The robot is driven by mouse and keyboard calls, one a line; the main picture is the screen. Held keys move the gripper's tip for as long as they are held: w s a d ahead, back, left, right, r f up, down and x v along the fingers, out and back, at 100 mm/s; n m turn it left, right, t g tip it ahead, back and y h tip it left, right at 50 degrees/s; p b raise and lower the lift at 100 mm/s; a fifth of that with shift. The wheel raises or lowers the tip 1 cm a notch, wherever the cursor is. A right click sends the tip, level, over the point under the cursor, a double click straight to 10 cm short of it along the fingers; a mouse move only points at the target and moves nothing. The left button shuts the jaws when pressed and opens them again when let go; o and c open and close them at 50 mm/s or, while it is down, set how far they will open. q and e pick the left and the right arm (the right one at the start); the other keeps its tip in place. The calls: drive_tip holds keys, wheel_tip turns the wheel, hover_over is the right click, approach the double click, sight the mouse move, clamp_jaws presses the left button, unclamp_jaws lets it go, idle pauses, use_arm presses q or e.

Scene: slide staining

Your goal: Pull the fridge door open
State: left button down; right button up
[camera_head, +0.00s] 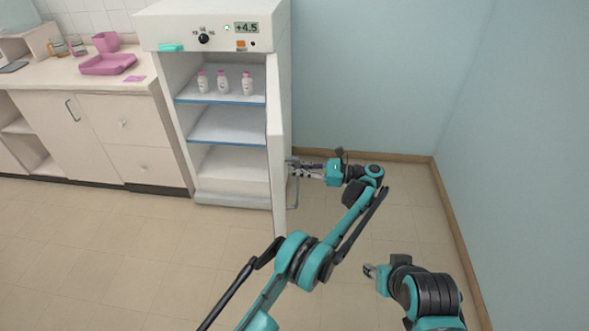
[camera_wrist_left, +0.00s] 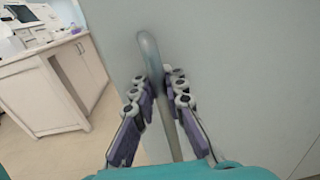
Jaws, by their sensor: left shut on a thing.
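The fridge (camera_head: 218,165) stands against the back wall with its door (camera_head: 277,150) swung wide open, seen nearly edge-on in the head view. My left gripper (camera_head: 292,166) is at the outer face of the door, on its right side. In the left wrist view, the left gripper (camera_wrist_left: 163,95) is shut on the grey bar handle (camera_wrist_left: 148,50), which runs between its fingers. The door (camera_wrist_left: 240,60) fills most of that view. My right gripper (camera_head: 371,271) is at the lower right, away from the fridge; its finger opening is too small to tell.
Several pink-capped bottles (camera_head: 222,82) stand on the upper fridge shelf. A counter (camera_head: 70,85) with a pink tray (camera_head: 107,64) is at left. Blue walls (camera_head: 365,70) close off the back and right. The floor (camera_head: 120,255) in front is clear.

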sight(296, 158)
use_arm(q)
drive_tip(key=shift+s+d+f, duration=0.1)
drive_tip(key=shift+s+f, duration=0.05)
drive_tip(key=shift+f, duration=0.05)
drive_tip(key=c, duration=1.8)
unclamp_jaws()
drive_tip(key=shift+r, duration=0.15)
drive_tip(key=r, duration=0.4)
drive_tip(key=w+r, duration=0.1)
drive_tip(key=r, duration=0.2)
drive_tip(key=shift+r, duration=0.1)
drive_tip(key=r, duration=0.2)
drive_tip(key=shift+s+r, duration=0.35)
drive_tip(key=shift+r, duration=0.05)
drive_tip(key=shift+s+r, duration=0.1)
drive_tip(key=shift+s, duration=0.1)
